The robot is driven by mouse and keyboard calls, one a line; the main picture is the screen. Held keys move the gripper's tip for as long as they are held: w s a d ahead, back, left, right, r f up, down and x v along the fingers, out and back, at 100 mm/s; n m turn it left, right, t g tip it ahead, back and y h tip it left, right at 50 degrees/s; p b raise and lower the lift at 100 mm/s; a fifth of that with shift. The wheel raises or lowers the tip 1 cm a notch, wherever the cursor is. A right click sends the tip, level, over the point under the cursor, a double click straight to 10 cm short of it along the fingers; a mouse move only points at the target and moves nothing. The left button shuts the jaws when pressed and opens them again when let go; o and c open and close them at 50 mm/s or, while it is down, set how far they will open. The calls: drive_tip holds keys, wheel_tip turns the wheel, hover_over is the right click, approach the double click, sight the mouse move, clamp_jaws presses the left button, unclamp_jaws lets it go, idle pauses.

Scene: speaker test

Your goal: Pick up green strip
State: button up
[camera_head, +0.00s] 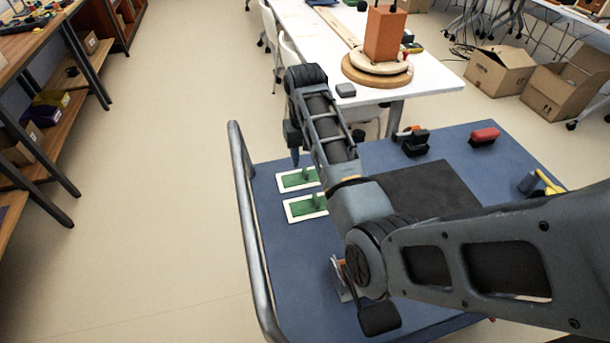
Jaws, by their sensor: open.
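Two green strips lie on white-edged plates on the left part of the blue cart top. The farther green strip (291,181) and the nearer green strip (301,209) each seem to have a small green upright piece on them. My gripper (295,158) points down above the far left edge of the farther strip's plate, apart from the nearer one. It is open, and I see nothing held in it. Only one finger shows clearly. I cannot tell how high the fingertips are above the plate.
The blue cart (285,265) has a metal rail (247,220) along its left side. A dark mat (440,195), dark blocks (415,142) and a red-topped block (484,136) are to the right. A white table (430,75) stands behind. Shelves (45,130) stand left across clear floor.

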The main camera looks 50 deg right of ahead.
sight(305, 170)
drive_tip(key=shift+f, duration=2.25)
clamp_jaws()
